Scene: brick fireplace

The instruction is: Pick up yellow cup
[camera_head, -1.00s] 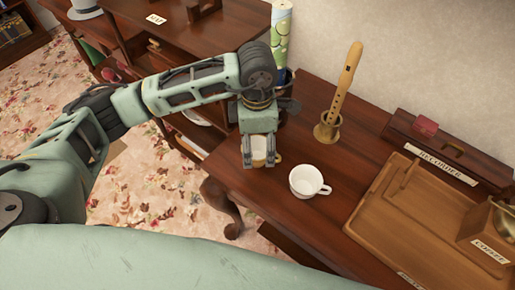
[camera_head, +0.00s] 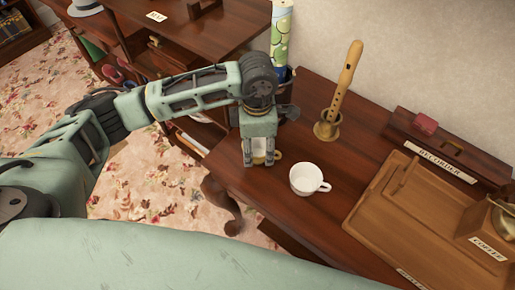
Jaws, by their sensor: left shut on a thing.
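The yellow cup (camera_head: 260,157) is at the left end of the dark wooden table in the head view. It is mostly hidden behind my left gripper, with a bit of its yellowish side and handle showing. My left gripper (camera_head: 259,160) points down over the cup and is shut on it, a finger on each side. I cannot tell whether the cup is clear of the tabletop. A white cup (camera_head: 305,179) stands upright just to the right, apart from my gripper. My right gripper is not in view.
A wooden recorder (camera_head: 342,90) stands upright in a holder behind the white cup. A wooden tray (camera_head: 385,219) fills the right of the table (camera_head: 290,225), with a box labelled "RECORDER" (camera_head: 447,166) behind it. A patterned tall roll (camera_head: 282,35) stands behind my gripper.

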